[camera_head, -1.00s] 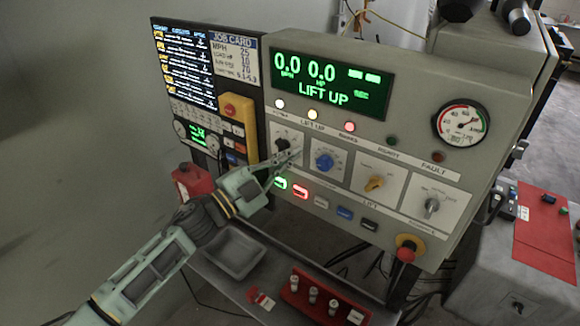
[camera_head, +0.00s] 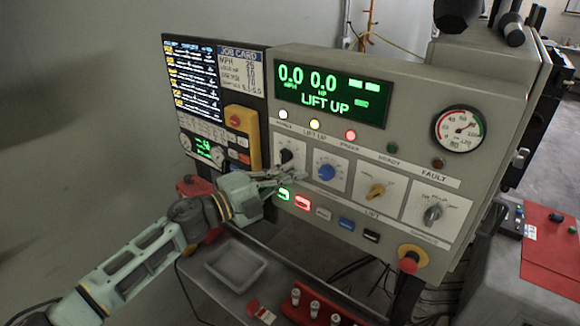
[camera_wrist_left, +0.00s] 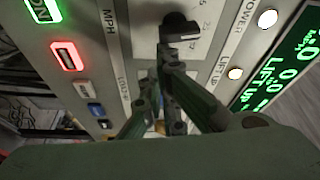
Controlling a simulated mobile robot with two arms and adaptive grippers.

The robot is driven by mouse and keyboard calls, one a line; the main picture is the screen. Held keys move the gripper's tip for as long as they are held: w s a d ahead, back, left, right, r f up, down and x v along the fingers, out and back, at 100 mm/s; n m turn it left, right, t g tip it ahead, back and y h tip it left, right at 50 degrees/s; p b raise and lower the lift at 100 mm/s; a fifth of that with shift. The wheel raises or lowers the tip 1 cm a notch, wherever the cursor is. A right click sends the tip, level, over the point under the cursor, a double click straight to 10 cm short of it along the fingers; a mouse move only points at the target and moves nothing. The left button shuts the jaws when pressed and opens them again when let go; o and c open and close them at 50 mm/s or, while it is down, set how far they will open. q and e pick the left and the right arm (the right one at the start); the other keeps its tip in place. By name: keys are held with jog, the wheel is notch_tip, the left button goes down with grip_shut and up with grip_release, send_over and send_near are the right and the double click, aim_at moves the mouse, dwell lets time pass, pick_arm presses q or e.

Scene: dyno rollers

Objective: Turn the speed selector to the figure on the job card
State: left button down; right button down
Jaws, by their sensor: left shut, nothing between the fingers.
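The speed selector (camera_head: 287,156) is a black knob at the left of the row of knobs on the grey console. It also shows in the wrist view as a black knob (camera_wrist_left: 180,27) beside an "MPH" label. The job card (camera_head: 240,72) at the console's upper left reads MPH 25. My left gripper (camera_head: 298,176) is shut and empty, just below and right of the knob in the head view. In the wrist view its fingertips (camera_wrist_left: 160,75) are close to the knob; I cannot tell whether they touch it. My right gripper is not in view.
A blue knob (camera_head: 325,171), a yellow knob (camera_head: 376,191) and a grey knob (camera_head: 432,215) continue the row. Lit green and red buttons (camera_head: 303,202) lie just below the gripper. A red emergency stop (camera_head: 409,262) is lower right. The display (camera_head: 332,89) reads LIFT UP.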

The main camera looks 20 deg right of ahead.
pick_arm(q)
jog(key=shift+w+f+m, duration=0.1)
jog(key=shift+f+m, duration=0.1)
jog(key=shift+m, duration=0.3)
jog(key=shift+f+m+y, duration=0.1)
jog(key=shift+m+y, duration=0.2)
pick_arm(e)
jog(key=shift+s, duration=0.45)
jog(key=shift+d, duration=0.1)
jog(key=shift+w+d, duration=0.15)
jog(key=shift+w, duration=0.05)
pick_arm(q)
jog(key=shift+f, duration=0.1)
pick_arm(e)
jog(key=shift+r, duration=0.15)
